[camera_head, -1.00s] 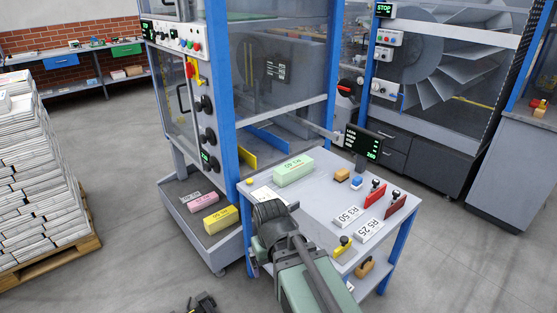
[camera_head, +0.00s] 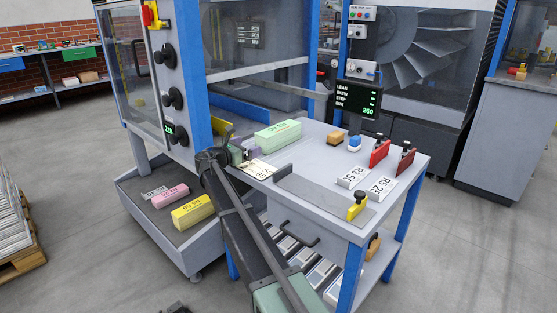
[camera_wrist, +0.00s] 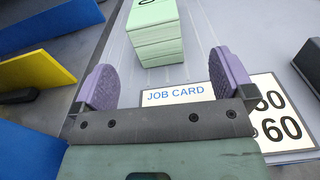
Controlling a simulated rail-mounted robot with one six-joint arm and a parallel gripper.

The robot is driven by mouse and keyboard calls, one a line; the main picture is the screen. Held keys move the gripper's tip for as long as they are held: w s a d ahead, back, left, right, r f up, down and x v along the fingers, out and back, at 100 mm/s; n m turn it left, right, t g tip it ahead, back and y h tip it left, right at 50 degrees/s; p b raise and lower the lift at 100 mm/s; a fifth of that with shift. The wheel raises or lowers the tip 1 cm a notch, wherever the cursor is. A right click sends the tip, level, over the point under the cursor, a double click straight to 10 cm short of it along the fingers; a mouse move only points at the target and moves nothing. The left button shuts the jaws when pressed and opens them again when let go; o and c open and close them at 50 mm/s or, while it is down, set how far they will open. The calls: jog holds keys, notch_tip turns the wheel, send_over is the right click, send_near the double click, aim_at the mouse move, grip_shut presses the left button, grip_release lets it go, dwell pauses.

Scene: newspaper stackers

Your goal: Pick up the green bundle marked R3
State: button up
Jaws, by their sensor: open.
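The green bundle (camera_head: 278,135) lies on the grey table near the machine's blue post, with black marking on top that I cannot read surely. In the wrist view the green bundle (camera_wrist: 157,40) is straight ahead, its near end facing me, its far part cut off by the top edge. My gripper (camera_wrist: 166,80) is open, its two purple pads apart with nothing held between them. The bundle sits beyond the pads, between their lines. In the head view my gripper (camera_head: 240,154) is low at the table's left edge, just left of the bundle, partly hidden by my arm.
A job card (camera_wrist: 190,94) lies below my gripper. A display (camera_head: 358,100), blocks and stamps (camera_head: 380,152) stand right of the bundle. White marked pieces (camera_head: 381,188) lie at the right. Yellow (camera_head: 192,211) and pink (camera_head: 170,195) bundles rest on the lower left shelf.

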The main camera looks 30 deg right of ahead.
aim_at(266, 136)
jog(key=shift+w+n, duration=0.3)
jog(key=shift+w, duration=0.1)
jog(key=shift+r+p, duration=0.2)
jog(key=shift+p, duration=0.1)
jog(key=x, duration=0.5)
jog(key=shift+d, duration=0.3)
jog(key=x, duration=0.5)
jog(key=shift+w+f+b, duration=0.2)
jog(key=shift+b, duration=0.1)
jog(key=c, duration=1.7)
jog(key=shift+o, duration=0.2)
jog(key=shift+r, duration=0.2)
notch_tip(266, 136, up, 20)
jog(key=p, duration=2)
